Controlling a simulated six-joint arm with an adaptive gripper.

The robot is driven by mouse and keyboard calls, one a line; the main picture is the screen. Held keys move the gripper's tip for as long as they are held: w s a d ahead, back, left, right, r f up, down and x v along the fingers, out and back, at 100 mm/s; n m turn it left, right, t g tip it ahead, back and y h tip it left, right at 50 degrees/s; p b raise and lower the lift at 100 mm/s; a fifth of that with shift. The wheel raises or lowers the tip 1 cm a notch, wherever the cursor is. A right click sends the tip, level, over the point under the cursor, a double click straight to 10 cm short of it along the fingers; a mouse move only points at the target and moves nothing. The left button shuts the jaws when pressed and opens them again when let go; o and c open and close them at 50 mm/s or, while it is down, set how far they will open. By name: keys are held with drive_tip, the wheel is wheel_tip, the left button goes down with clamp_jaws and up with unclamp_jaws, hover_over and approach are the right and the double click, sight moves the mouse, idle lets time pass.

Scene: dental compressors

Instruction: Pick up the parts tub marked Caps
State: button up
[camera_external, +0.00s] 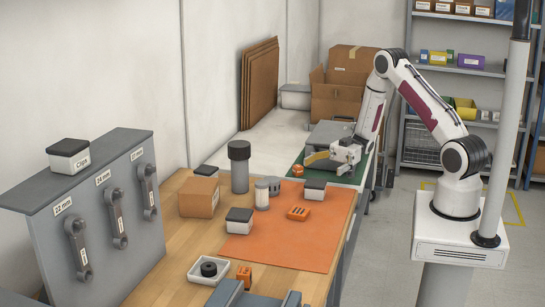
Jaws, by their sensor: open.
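Several small white tubs with dark lids are in view, and I cannot read "Caps" on any of them. One tub (239,221) stands at the left edge of the orange mat (285,250). Another tub (315,190) is at the mat's back right. A third tub (206,172) is partly hidden behind a cardboard box. A tub marked Clips (68,157) sits on top of the grey wrench rack.
The wrench rack (105,225) stands at left. The cardboard box (199,197), a dark-topped cylinder (239,167) and a pale jar (262,194) stand near the tubs. An orange block (298,213) lies on the mat. A white dish (208,271) is in front. The mat's front is clear.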

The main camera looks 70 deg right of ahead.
approach(310, 187)
drive_tip(key=shift+x, duration=0.75)
drive_tip(key=shift+w+a, duration=0.1)
drive_tip(key=shift+x, duration=2.4)
drive_tip(key=c, duration=1.7)
drive_tip(key=shift+c, duration=0.6)
drive_tip(key=shift+r, duration=4.95)
